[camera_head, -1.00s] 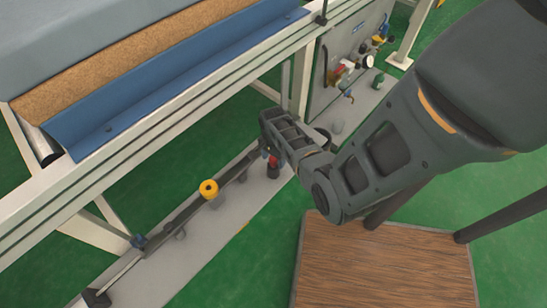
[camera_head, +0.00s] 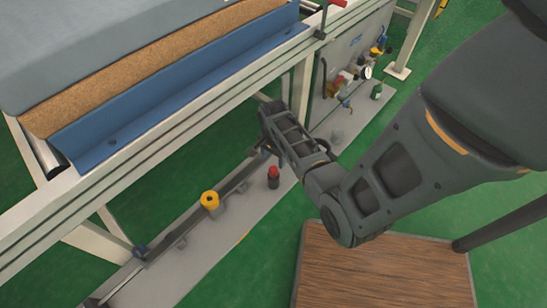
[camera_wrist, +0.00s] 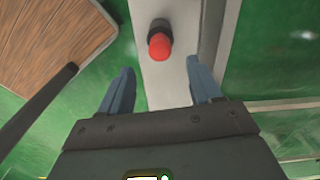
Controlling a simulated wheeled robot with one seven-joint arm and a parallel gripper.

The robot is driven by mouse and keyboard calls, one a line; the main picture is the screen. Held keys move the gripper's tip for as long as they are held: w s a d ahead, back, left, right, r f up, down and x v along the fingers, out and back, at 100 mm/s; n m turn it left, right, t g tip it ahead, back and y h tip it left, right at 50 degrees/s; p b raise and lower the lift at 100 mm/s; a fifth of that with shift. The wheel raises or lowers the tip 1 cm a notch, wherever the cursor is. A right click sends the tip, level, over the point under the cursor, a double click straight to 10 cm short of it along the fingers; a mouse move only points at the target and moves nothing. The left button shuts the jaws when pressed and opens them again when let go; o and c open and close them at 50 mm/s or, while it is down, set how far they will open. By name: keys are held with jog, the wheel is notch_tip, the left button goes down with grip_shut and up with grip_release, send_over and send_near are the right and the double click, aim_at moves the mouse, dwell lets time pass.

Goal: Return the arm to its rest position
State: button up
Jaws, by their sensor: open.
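My gripper (camera_wrist: 159,68) is open in the wrist view, with its two blue fingers apart and nothing between them. A red-topped black post (camera_wrist: 159,46) on a grey floor strip shows just beyond the fingertips. In the head view my arm reaches in from the right, bent down toward the floor strip beside the frame. The same red-topped post (camera_head: 273,177) stands just left of the arm there. My fingertips are not clear in the head view. A grey mattress (camera_head: 110,40) with a brown layer under it lies on the white frame at the upper left.
A blue rail (camera_head: 170,85) edges the white frame (camera_head: 75,198). A yellow knob (camera_head: 210,200) stands on the grey floor strip (camera_head: 222,232). Gauges and valves (camera_head: 365,72) fill a grey panel behind the arm. A wooden platform (camera_head: 385,270) lies below it. Green floor is open around.

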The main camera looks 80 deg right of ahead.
jog(key=shift+a, duration=0.1)
dwell(0.3)
jog(key=s+a+r+n+t+h, duration=0.2)
jog(key=a+r+n+t, duration=0.15)
jog(key=a+n, duration=0.4)
jog(key=s+a+r+n+t+h, duration=0.25)
jog(key=a+r+n, duration=0.2)
jog(key=a, duration=0.55)
jog(key=s+a+r+n+t+y, duration=0.1)
jog(key=s+a+r+n+t, duration=0.1)
jog(key=r, duration=0.7)
jog(key=s+a+r+n+t+y, duration=0.1)
jog(key=a+r+n+t+y, duration=0.1)
jog(key=a+r+n+t, duration=0.2)
jog(key=s+a+r+n+t+y, duration=0.1)
jog(key=a+r+n, duration=0.4)
jog(key=r, duration=1)
jog(key=s+a+t, duration=0.1)
jog(key=a, duration=0.2)
jog(key=shift+s+a+r+t, duration=0.2)
jog(key=shift+s+r+t, duration=0.1)
jog(key=shift+t, duration=0.1)
jog(key=shift+y, duration=0.25)
